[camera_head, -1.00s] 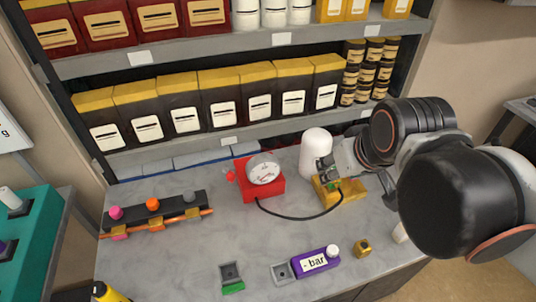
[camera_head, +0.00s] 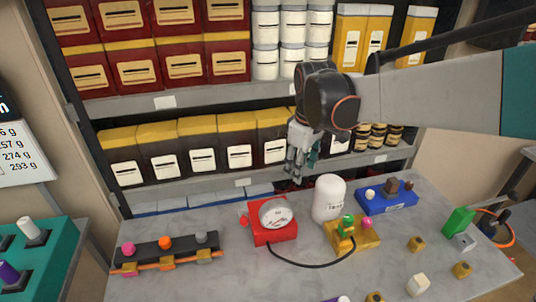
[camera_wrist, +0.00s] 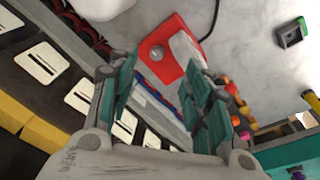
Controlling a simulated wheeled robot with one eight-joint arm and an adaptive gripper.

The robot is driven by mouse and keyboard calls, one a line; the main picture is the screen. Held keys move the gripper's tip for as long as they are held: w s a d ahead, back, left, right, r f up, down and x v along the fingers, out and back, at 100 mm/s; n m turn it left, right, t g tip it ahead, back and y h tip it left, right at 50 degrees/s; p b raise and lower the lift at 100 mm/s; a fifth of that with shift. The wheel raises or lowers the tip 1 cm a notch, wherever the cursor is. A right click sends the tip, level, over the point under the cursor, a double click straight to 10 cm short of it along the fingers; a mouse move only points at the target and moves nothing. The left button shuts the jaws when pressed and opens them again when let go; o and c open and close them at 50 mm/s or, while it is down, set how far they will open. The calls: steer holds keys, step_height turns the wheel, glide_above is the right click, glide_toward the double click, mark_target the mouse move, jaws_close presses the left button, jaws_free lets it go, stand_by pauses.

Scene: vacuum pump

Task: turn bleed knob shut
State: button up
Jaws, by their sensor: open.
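The pump assembly stands on the grey worktop. A yellow block (camera_head: 358,240) carries a green knob (camera_head: 347,225) and a pink knob (camera_head: 367,222), beside a white cylinder (camera_head: 328,199). A black hose (camera_head: 310,266) joins it to a red gauge base (camera_head: 272,236) with a round dial (camera_head: 276,213) and a small red knob (camera_head: 243,220). I cannot tell which knob is the bleed knob. My gripper (camera_head: 300,168) is open and empty, raised in front of the shelf, behind and above the pump, touching none of it. In the wrist view its fingers (camera_wrist: 162,100) are apart, with the red base (camera_wrist: 167,50) beyond.
A black rack (camera_head: 165,252) with pink, orange and grey knobs is left of the gauge. A blue block (camera_head: 388,203) stands right of the cylinder. Shelves (camera_head: 190,190) of boxes rise close behind my gripper. Several small parts lie at the front right.

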mark_target(281, 200)
steer(key=w+a+f+n+g, duration=0.2)
steer(key=w+a+f+n, duration=0.15)
steer(key=w+f, duration=0.2)
steer(key=shift+m, duration=0.25)
steer(key=f+b, duration=0.1)
steer(key=f, duration=0.3)
steer(key=f+b, duration=0.1)
steer(key=f, duration=0.3)
steer(key=f+b, duration=0.1)
steer(key=f, duration=0.4)
steer(key=shift+w+a+f, duration=0.1)
steer(key=shift+w+a, duration=0.05)
steer(key=shift+a, duration=0.15)
steer(key=shift+c, duration=0.2)
steer(key=c, duration=1)
